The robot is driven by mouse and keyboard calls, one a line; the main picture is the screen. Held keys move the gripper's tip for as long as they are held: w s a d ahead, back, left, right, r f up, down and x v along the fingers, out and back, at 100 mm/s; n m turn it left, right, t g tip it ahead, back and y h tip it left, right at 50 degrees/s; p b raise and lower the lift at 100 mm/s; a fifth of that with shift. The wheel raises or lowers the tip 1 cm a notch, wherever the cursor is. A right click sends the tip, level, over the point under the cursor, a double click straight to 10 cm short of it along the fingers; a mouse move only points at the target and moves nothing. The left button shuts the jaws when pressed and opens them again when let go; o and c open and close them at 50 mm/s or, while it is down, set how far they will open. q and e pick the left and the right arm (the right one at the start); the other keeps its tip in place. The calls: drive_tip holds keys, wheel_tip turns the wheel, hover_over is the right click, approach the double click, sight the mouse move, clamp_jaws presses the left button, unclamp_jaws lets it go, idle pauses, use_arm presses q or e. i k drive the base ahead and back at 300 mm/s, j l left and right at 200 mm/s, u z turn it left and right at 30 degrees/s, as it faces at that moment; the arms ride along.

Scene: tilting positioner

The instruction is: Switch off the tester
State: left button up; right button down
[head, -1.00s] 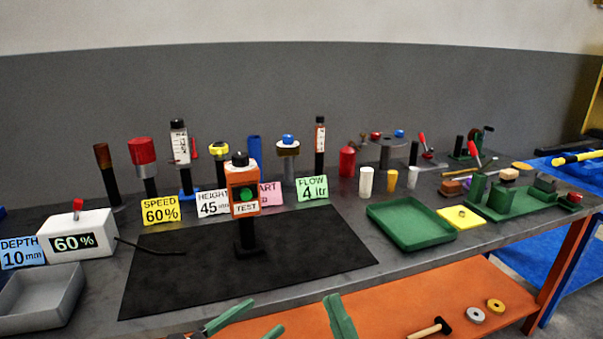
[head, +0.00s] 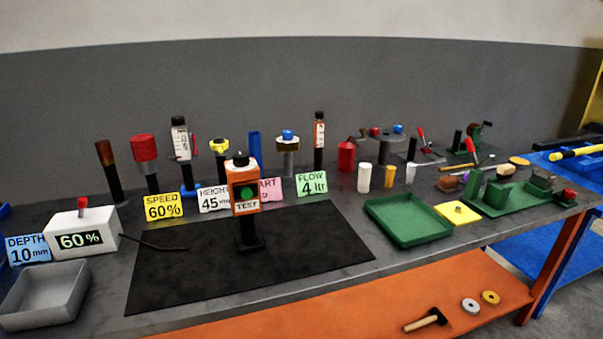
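The tester (head: 245,188) is an orange box labelled TEST on a black post. It stands upright on the black mat (head: 190,285) on the bench. A round green light or button shows on its dark front panel, and a black knob sits on its top. I cannot tell from here which part switches it. Neither of my grippers is in the head view.
A white box reading 60% (head: 84,236) with a red lever and a grey tray (head: 45,296) are at left. Several cards and post-mounted devices stand behind the tester. A green tray (head: 408,222) and yellow plate (head: 457,213) are at right. The mat's front is clear.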

sight(82, 202)
drive_tip(key=u, duration=1.4)
